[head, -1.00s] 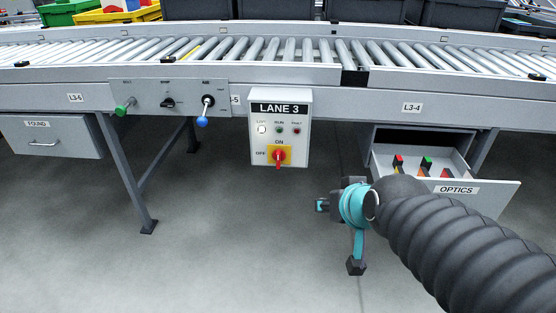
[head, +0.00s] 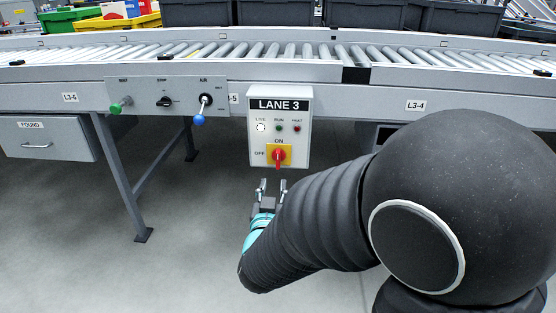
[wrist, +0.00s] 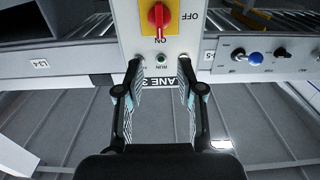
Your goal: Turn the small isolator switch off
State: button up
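The isolator switch (head: 279,158) is a red rotary knob on a yellow plate, on the front of the grey LANE 3 box (head: 301,140). Its handle stands upright, in line with the ON mark above; OFF is marked to its left. In the wrist view, which is upside down, the red knob (wrist: 159,17) is at the top centre, with OFF on the right. My gripper (head: 272,187) is just below the box, fingers pointing up towards it. In the wrist view my gripper (wrist: 161,68) has its fingers apart and nothing between them, short of the knob.
A panel (head: 136,95) left of the box carries a green knob (head: 116,107), a black selector (head: 164,102) and a blue-tipped lever (head: 199,119). The roller conveyor (head: 130,50) runs above. A FOUND drawer (head: 60,145) is at left. The floor below is clear.

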aim_at(278, 157)
jog(key=w, duration=1.3)
jog(key=shift+w+d, duration=0.25)
jog(key=shift+w, duration=0.1)
grip_shut()
